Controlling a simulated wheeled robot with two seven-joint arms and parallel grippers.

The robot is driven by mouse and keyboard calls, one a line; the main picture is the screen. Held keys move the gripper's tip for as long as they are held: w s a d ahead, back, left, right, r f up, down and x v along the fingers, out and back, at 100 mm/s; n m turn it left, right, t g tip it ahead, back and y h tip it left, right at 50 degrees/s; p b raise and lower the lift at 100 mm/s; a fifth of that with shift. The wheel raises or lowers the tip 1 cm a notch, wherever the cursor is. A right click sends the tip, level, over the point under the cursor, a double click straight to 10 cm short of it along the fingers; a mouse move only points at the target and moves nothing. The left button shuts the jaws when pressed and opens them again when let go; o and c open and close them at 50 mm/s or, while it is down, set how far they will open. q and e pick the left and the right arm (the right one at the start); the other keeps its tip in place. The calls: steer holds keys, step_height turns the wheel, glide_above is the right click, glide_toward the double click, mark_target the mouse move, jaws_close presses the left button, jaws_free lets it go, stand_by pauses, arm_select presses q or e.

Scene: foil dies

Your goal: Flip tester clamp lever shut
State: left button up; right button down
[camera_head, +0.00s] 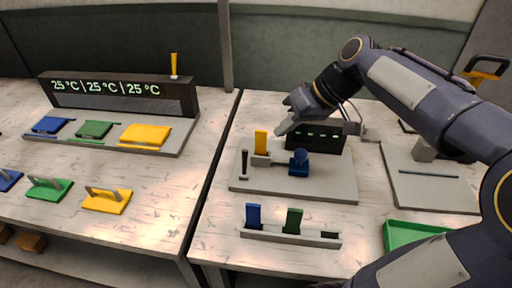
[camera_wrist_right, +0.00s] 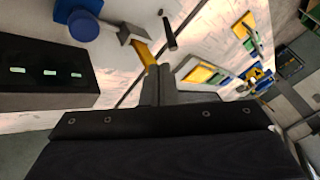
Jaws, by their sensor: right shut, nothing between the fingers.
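The tester is a grey plate (camera_head: 330,187) with a black display box (camera_head: 325,140). A yellow die (camera_head: 261,142) stands upright in a small grey holder. The black lever (camera_head: 245,163) stands upright at the plate's left end; it also shows in the wrist view (camera_wrist_right: 169,32). A blue round-topped part (camera_head: 299,168) sits right of the die. My right gripper (camera_head: 281,131) is above the plate, behind and right of the yellow die, shut and empty. In the wrist view its fingers (camera_wrist_right: 157,88) point toward the die (camera_wrist_right: 143,50), apart from the lever. My left gripper is not in view.
A grey rack (camera_head: 285,238) with blue and green dies and one empty slot is in front. A green tray (camera_head: 405,235) is at right. Another table at left has a temperature display (camera_head: 120,93) and blue, green and yellow pieces. A gap separates the tables.

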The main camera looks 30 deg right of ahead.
mark_target(245, 164)
steer(key=x, duration=1)
steer(key=shift+b, duration=0.35)
steer(key=shift+s+a+t+b, duration=0.2)
steer(key=shift+t+b, duration=0.1)
steer(key=shift+b, duration=0.35)
steer(key=shift+s+r+h+b, duration=0.1)
steer(key=shift+s+h+b, duration=0.05)
steer(key=shift+h+b, duration=0.25)
steer(key=s+a+n+t+h+b, duration=0.1)
steer(key=b, duration=0.2)
steer(key=s+t+b, duration=0.1)
steer(key=t+b, duration=0.1)
steer(key=b, duration=0.1)
steer(key=shift+s+a+n+h, duration=0.1)
steer(key=shift+a+n+h, duration=0.3)
steer(key=shift+r+t, duration=0.2)
steer(key=shift+t, duration=0.1)
steer(key=shift+s+a+r+p, duration=0.35)
steer(key=shift+s+a, duration=0.1)
steer(key=shift+s, duration=0.15)
